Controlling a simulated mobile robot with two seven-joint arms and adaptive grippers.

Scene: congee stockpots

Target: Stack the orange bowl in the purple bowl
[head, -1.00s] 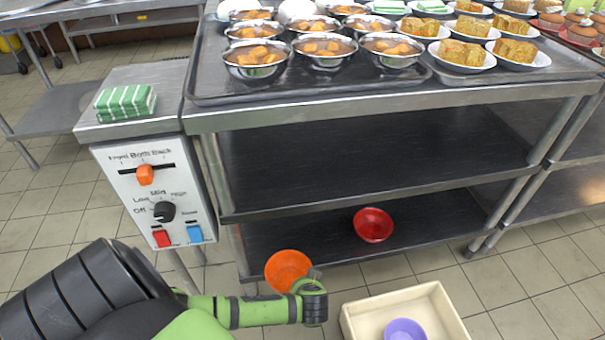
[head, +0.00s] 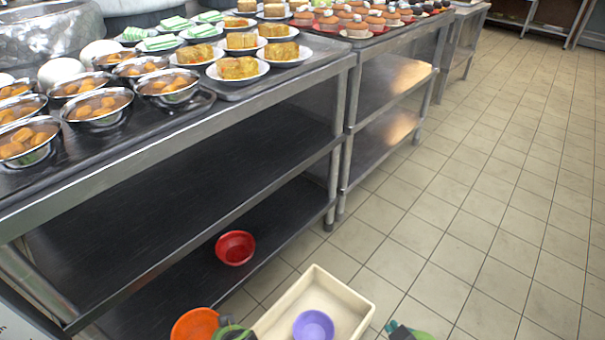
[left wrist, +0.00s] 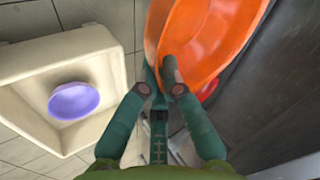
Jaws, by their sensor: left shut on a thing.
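The orange bowl (head: 192,325) is at the bottom of the head view, left of a cream bin. My left gripper (head: 232,333) is shut on its rim; the left wrist view shows the orange bowl (left wrist: 215,35) between the green fingers (left wrist: 164,80), tilted. The purple bowl (head: 313,326) sits inside the bin, apart from the orange bowl; it also shows in the left wrist view (left wrist: 73,101). My right gripper (head: 408,332) only peeks in at the bottom edge, right of the bin, and its fingers are too cut off to judge.
The cream bin (head: 362,306) stands on the tiled floor. A red bowl (head: 235,248) sits on the low shelf of the steel table (head: 190,139). The table top carries metal bowls of food (head: 97,105) and plates of cake (head: 238,68). The floor at right is clear.

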